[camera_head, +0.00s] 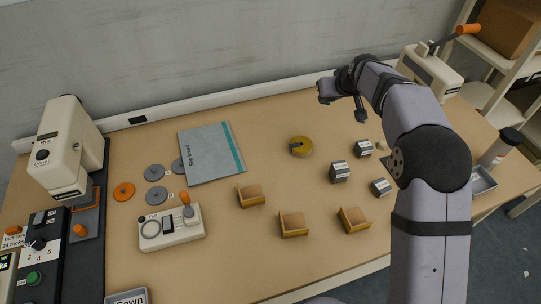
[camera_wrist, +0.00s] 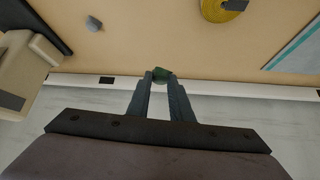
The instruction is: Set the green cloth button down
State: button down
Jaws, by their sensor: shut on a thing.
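The green cloth button (camera_wrist: 161,74) shows in the wrist view as a small dark green piece between my fingertips. My gripper (camera_wrist: 160,77) is shut on it. In that view it lies against the table's back edge strip, and I cannot tell its height above the table. In the head view my gripper (camera_head: 328,92) is at the back of the table, behind and right of the yellow roll (camera_head: 301,147). I cannot make out the button in the head view.
A grey book (camera_head: 210,152) lies left of the yellow roll. Several small labelled blocks (camera_head: 339,172) stand to its right, with brown boxes (camera_head: 293,224) in front. A small grey piece (camera_wrist: 94,23) shows in the wrist view. The table between book and roll is clear.

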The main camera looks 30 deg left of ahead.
jog(key=s+a+f+n+g+y, duration=0.1)
jog(key=s+a+n+g, duration=0.2)
jog(key=s, duration=0.5)
jog(key=s+a+f+n+g+y, duration=0.1)
jog(key=s+a+n+g+y, duration=0.1)
jog(key=s+a+n, duration=0.4)
jog(key=shift+s+a+n+g, duration=0.15)
jog(key=shift+s+n+g, duration=0.65)
jog(key=shift+s, duration=0.65)
jog(key=shift+f+p, duration=1.05)
jog(key=shift+f, duration=4.05)
jog(key=shift+f, duration=0.2)
jog(key=c, duration=1.6)
grip_release()
jog(key=shift+r, duration=0.1)
jog(key=shift+r, duration=0.1)
